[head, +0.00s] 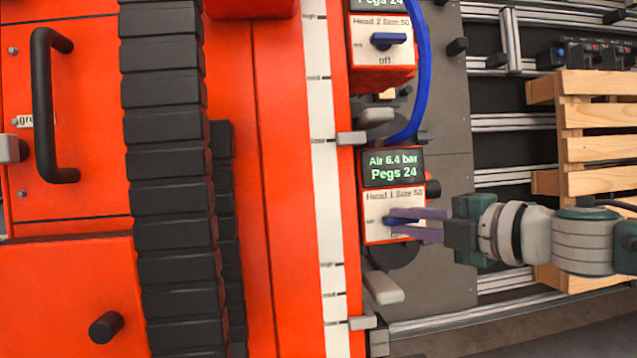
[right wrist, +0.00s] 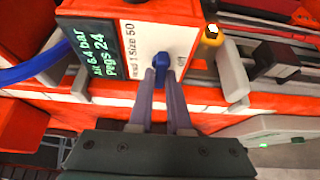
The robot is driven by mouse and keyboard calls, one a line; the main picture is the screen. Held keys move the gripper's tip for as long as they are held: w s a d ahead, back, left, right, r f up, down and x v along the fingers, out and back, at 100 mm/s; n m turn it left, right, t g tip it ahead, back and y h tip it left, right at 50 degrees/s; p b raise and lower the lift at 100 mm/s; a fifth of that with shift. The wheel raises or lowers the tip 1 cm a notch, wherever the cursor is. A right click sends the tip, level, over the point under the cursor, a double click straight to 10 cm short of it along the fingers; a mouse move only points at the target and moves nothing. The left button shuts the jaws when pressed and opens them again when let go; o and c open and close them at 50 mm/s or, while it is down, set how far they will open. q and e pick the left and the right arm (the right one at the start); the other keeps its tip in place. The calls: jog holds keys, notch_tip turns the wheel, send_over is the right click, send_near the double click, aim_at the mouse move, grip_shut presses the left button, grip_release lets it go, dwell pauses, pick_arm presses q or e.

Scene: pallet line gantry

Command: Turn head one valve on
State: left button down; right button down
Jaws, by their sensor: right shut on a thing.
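The head one valve is a white-faced box (head: 376,206) marked "Head 1 Size 50", under a display reading "Air 6.4 bar, Pegs 24". Its blue handle (head: 400,219) lies roughly horizontal in the head view, and it also shows between the fingertips in the right wrist view (right wrist: 161,64). The word "off" is readable beside the handle in the right wrist view. My right gripper (head: 402,225) reaches in from the right, its purple fingers shut on the handle. The fingers partly hide the handle and the dial's lower marking in the head view. My left gripper is not in view.
A similar head two valve (head: 388,40) with a blue handle is above, marked "off" underneath. A blue hose (head: 422,75) runs beside it. Grey levers (head: 383,287) project from the orange column. Wooden pallets (head: 598,115) stand at right.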

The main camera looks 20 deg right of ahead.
jog(key=c, duration=0.9)
grip_release()
jog(key=shift+o, duration=0.2)
jog(key=p+v, duration=0.1)
jog(key=v, duration=0.9)
jog(key=shift+a, duration=0.1)
